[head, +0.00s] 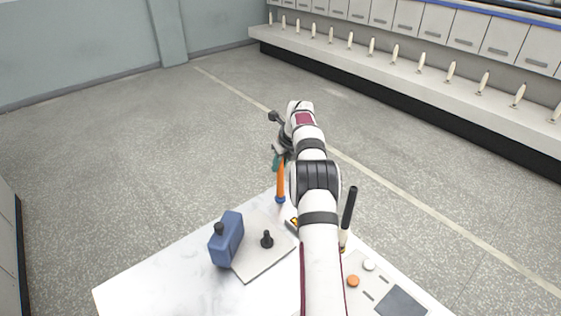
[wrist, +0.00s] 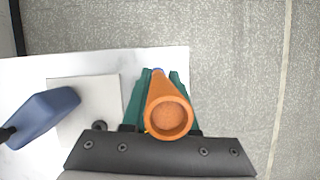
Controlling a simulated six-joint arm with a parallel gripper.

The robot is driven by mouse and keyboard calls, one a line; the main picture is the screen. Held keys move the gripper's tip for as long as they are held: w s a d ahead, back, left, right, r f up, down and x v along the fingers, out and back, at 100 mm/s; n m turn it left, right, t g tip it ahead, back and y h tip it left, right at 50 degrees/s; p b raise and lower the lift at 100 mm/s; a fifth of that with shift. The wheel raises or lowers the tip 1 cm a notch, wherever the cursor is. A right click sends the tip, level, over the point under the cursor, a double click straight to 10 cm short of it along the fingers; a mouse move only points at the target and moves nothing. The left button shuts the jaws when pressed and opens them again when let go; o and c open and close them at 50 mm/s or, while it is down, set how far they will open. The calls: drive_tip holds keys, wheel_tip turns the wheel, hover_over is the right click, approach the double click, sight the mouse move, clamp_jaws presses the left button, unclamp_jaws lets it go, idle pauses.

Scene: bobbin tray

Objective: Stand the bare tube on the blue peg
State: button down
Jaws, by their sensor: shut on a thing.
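The bare orange tube (head: 281,181) stands near upright at the tray's far corner in the head view. It also shows in the wrist view (wrist: 168,115), its round end toward the camera. My gripper (head: 278,160), with teal fingers, is shut on the tube's upper part; the fingers lie on both sides of it in the wrist view (wrist: 160,80). A blue piece, apparently the blue peg (head: 280,199), shows right at the tube's lower end. A sliver of blue also shows past the tube in the wrist view (wrist: 158,70). I cannot tell how far the tube sits over it.
A tall black rod (head: 349,208) stands right of my arm. A panel with buttons (head: 353,281) lies at front right. The table's left (head: 150,290) is clear.

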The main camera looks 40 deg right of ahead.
drive_tip(key=shift+f, duration=0.4)
idle(0.3)
drive_tip(key=c, duration=0.6)
unclamp_jaws()
drive_tip(key=d+v, duration=0.1)
drive_tip(key=v, duration=1.5)
drive_tip(key=s+a+r+n+y, duration=0.1)
drive_tip(key=a+r+n, duration=0.2)
drive_tip(key=a+n, duration=0.7)
drive_tip(key=s+a+n+g+y, duration=0.1)
drive_tip(key=s+a+n, duration=0.35)
drive_tip(key=a, duration=0.45)
drive_tip(key=s+a+n+g, duration=0.1)
drive_tip(key=s+a+n, duration=0.3)
drive_tip(key=a, duration=0.6)
drive_tip(key=s+a+f+n+g, duration=0.1)
drive_tip(key=s+a+f+n, duration=0.1)
drive_tip(key=s, duration=0.5)
drive_tip(key=s+a+f+n+g, duration=0.1)
drive_tip(key=s+a+f+n, duration=0.2)
drive_tip(key=s+a+n, duration=0.2)
drive_tip(key=s+a+f+n, duration=0.2)
drive_tip(key=s+a+n, duration=0.2)
drive_tip(key=s, duration=0.7)
drive_tip(key=shift+f+n+g, duration=0.3)
drive_tip(key=shift+n+g, duration=0.1)
drive_tip(key=shift+n, duration=0.85)
